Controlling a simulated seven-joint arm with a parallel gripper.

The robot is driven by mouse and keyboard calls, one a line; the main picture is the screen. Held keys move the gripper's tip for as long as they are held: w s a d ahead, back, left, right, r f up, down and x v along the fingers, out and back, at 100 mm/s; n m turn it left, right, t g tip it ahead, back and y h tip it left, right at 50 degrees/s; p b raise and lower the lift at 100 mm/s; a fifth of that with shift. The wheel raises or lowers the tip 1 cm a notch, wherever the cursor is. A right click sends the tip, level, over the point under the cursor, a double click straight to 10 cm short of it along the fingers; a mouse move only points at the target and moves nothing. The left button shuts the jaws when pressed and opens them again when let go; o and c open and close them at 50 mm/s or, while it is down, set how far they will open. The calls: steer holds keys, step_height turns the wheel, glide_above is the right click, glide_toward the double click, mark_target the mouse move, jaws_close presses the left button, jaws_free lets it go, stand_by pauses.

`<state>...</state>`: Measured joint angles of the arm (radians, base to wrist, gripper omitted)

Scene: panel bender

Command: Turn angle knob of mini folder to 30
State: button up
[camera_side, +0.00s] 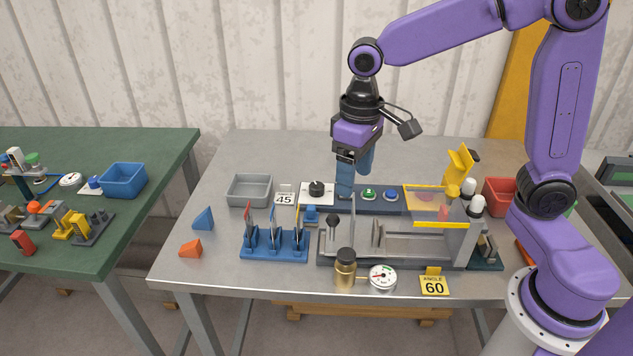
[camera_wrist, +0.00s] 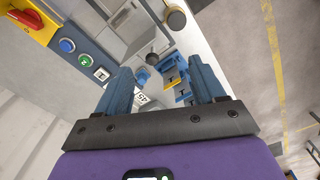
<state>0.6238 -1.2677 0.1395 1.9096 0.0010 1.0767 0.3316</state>
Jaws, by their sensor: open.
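The mini folder (camera_side: 345,262) stands on the grey table, with a blue control panel (camera_side: 408,208) behind its bed. A black round knob (camera_side: 316,188) sits on a white plate at the panel's left end. A sign reading 45 (camera_side: 284,198) stands left of the plate. A sign reading ANGLE 60 (camera_side: 433,285) stands at the front right. My gripper (camera_side: 345,194) points down just right of the knob, over the panel's left part. In the wrist view my gripper (camera_wrist: 161,70) is open with nothing held; its left finger may hide the knob. The knob's setting is too small to read.
A blue rack (camera_side: 274,252) with upright tools stands in front of the knob. A grey bin (camera_side: 250,189) is at the back left. A brass weight (camera_side: 345,268) and a dial gauge (camera_side: 382,277) sit at the front.

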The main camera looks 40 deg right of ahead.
steer(key=w+d+m, duration=0.3)
steer(key=w+m, duration=0.3)
steer(key=w, duration=0.7)
steer(key=m, duration=0.5)
glide_toward(316, 184)
step_height(316, 184, down, 9)
steer(key=shift+a+f, duration=0.1)
steer(key=shift+n, duration=0.3)
steer(key=c, duration=1.1)
